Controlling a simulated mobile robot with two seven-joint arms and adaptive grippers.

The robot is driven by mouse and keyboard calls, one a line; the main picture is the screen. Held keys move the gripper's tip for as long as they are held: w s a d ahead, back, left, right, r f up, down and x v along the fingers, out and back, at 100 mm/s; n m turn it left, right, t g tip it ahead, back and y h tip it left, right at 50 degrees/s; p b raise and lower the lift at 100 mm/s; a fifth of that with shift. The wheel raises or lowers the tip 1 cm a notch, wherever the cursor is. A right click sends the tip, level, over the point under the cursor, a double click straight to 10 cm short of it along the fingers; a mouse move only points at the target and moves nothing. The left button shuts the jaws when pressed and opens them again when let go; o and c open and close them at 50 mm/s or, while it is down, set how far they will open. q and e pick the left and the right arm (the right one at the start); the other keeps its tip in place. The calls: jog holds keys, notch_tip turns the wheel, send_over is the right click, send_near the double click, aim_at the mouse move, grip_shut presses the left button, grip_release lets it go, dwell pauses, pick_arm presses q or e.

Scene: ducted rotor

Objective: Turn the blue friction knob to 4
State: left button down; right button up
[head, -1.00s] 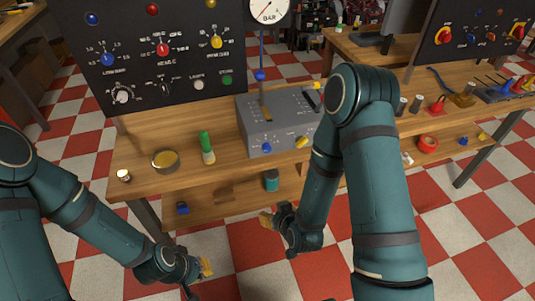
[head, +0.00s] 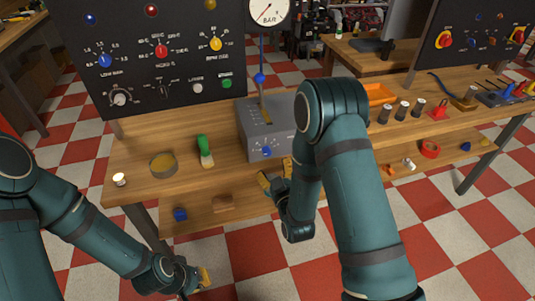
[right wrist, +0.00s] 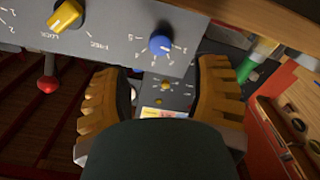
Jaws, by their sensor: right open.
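The blue knob (head: 266,152) is on the front face of the grey box (head: 258,135) on the bench. In the right wrist view the blue knob (right wrist: 160,45) has a numbered dial around it; I cannot read its setting surely. My right gripper (head: 275,176) is open and empty just in front of and below the box. In the right wrist view its two fingers (right wrist: 160,95) stand apart, with the knob ahead between them, not touched. My left gripper (head: 201,279) hangs low in front of the bench; I cannot tell its opening.
A yellow knob (right wrist: 66,17) marked LOCK and FREE sits beside the blue one. A red-ended lever (right wrist: 48,83) is nearby. A green-topped cylinder (head: 204,150) and round dish (head: 163,165) stand left of the box. A black panel (head: 160,65) with knobs rises behind.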

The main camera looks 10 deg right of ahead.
aim_at(268, 154)
jog(key=w, duration=0.7)
jog(key=shift+w+a, duration=0.15)
jog(key=shift+w, duration=0.1)
grip_shut()
